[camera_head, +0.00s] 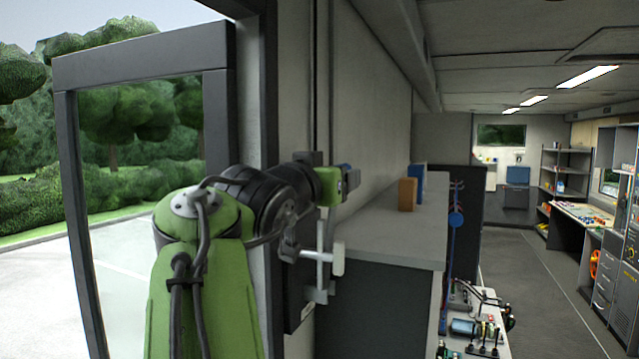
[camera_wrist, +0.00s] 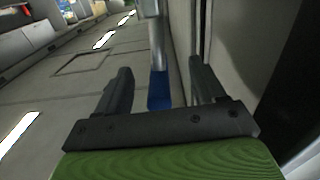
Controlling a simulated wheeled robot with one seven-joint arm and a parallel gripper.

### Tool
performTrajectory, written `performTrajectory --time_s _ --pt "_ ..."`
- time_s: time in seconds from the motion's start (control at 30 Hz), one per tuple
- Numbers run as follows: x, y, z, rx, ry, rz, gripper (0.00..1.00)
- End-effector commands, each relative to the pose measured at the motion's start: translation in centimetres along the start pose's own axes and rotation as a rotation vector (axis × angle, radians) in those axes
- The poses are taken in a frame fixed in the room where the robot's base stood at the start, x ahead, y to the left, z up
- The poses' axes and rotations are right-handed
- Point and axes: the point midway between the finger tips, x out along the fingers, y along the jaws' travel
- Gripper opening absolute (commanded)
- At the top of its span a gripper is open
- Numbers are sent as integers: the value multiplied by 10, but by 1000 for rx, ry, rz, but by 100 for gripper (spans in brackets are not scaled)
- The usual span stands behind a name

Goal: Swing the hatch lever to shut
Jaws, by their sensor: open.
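The hatch lever shows in the wrist view as a grey metal bar with a blue grip (camera_wrist: 159,92). The blue grip lies between the two black fingers of my gripper (camera_wrist: 160,72), with a visible gap on both sides. My gripper is open and around the grip, not clamped on it. In the head view my gripper (camera_head: 345,178) is at the wall beside the doorway, and a small blue part shows at its fingers. Most of the lever and its pivot are hidden there by my green and black arm.
An open, dark-framed glass door (camera_head: 145,55) stands at the left. A pale handle (camera_head: 337,262) sits below my gripper. A grey counter (camera_head: 395,238) with an orange-brown block (camera_head: 407,194) and a blue block (camera_head: 417,180) is to the right. The aisle floor (camera_head: 530,270) beyond is clear.

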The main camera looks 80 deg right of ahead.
Motion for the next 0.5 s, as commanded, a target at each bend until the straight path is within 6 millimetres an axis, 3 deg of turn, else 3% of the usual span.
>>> performTrajectory --time_s 0.5 --pt "-133 1 -1 -1 1 -4 69"
